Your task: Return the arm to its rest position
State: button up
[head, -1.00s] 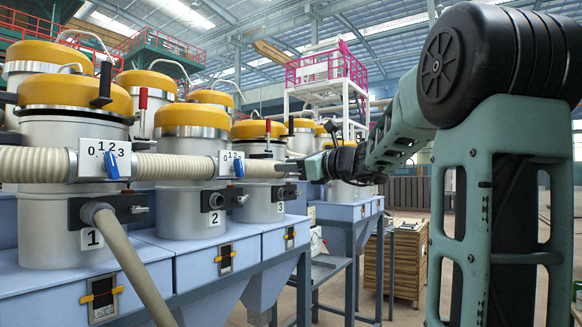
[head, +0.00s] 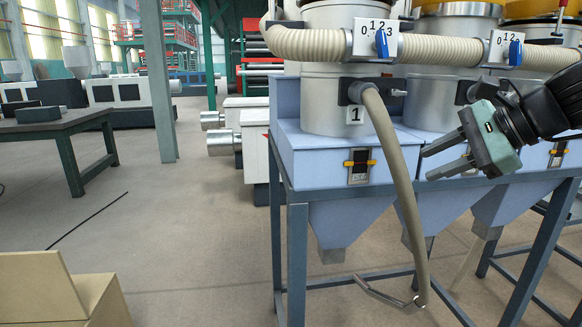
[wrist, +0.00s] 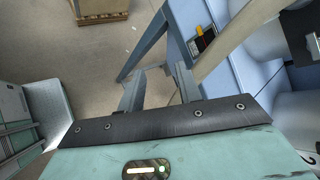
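My gripper (head: 428,165) is at the right of the head view, in front of the hoppers, pointing left. Its two fingers are apart with nothing between them. In the wrist view the gripper (wrist: 158,88) also shows two spaced, empty fingers over the floor and a blue-grey frame. My dark wrist joint shows behind it at the right edge of the head view; the rest of the arm is out of that view.
Hopper 1 (head: 335,100) stands on a blue-grey frame (head: 298,250) close to the gripper. A beige hose (head: 398,180) hangs from it towards the floor. A cardboard box (head: 45,290) is at lower left, a dark table (head: 60,127) farther back. Open floor lies between.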

jog(key=s+a+f+n+g+h, duration=0.1)
jog(key=s+a+f+n+g, duration=0.3)
jog(key=s+a+f+n, duration=0.4)
jog(key=s+a+f+n+g+h, duration=0.1)
jog(key=s+a+f+n+h, duration=0.1)
jog(key=s+f+n, duration=0.3)
jog(key=s+a+f+n+g+h, duration=0.2)
jog(key=s+a+f+n+h, duration=0.1)
jog(key=s+n, duration=0.8)
notch_tip(320, 180, down, 2)
jog(key=shift+a+f+n+h, duration=0.1)
jog(key=shift+a+n+h, duration=0.3)
jog(key=shift+h, duration=0.1)
